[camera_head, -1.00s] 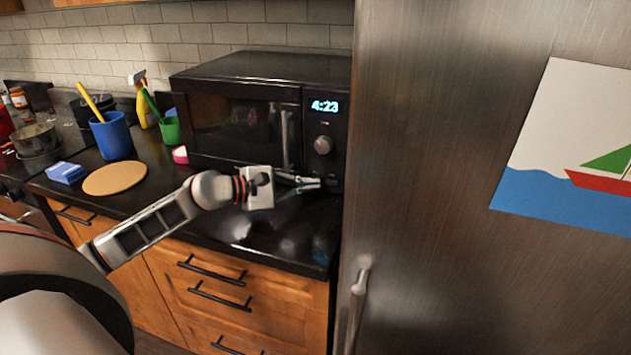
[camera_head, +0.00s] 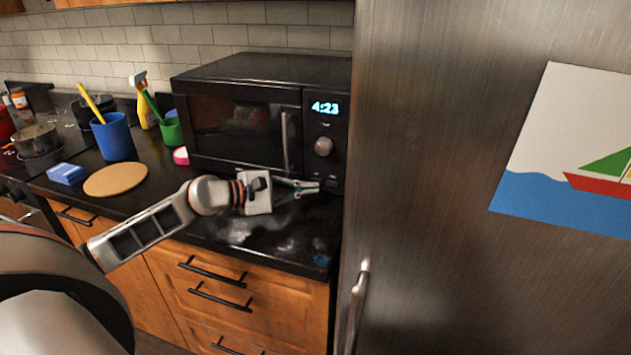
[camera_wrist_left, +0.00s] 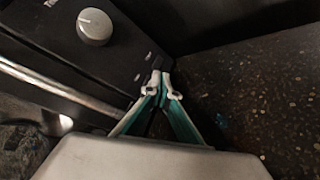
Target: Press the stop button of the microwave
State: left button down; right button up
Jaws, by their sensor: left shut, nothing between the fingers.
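The black microwave (camera_head: 258,68) stands on the dark counter against the tiled wall, door closed. Its clock display (camera_head: 324,107) reads 4:23, and a grey round knob (camera_head: 323,146) sits below it. The knob also shows in the left wrist view (camera_wrist_left: 94,26). Small pale marks (camera_wrist_left: 138,77) lie on the panel below the knob; I cannot read them. My left gripper (camera_head: 316,187) is shut and empty, in front of the lower part of the control panel. In the wrist view its fingertips (camera_wrist_left: 160,84) meet near the panel's lower corner; contact cannot be told. My right gripper is not in view.
The steel fridge (camera_head: 420,230) stands close at the right. A blue cup (camera_head: 113,137), a green cup (camera_head: 172,131), a round board (camera_head: 115,179) and a blue sponge (camera_head: 66,174) are on the left counter. The counter in front of the microwave is clear.

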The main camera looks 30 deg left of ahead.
pick_arm(q)
jog(key=shift+s+d+p, duration=0.2)
jog(key=shift+s+p, duration=0.3)
jog(key=shift+s, duration=0.4)
jog(key=shift+s+d+p, duration=0.2)
jog(key=shift+s+p, duration=0.1)
jog(key=shift+s, duration=0.5)
jog(key=shift+s+d+p, duration=0.2)
jog(key=shift+s+p, duration=0.1)
jog(key=shift+s, duration=0.45)
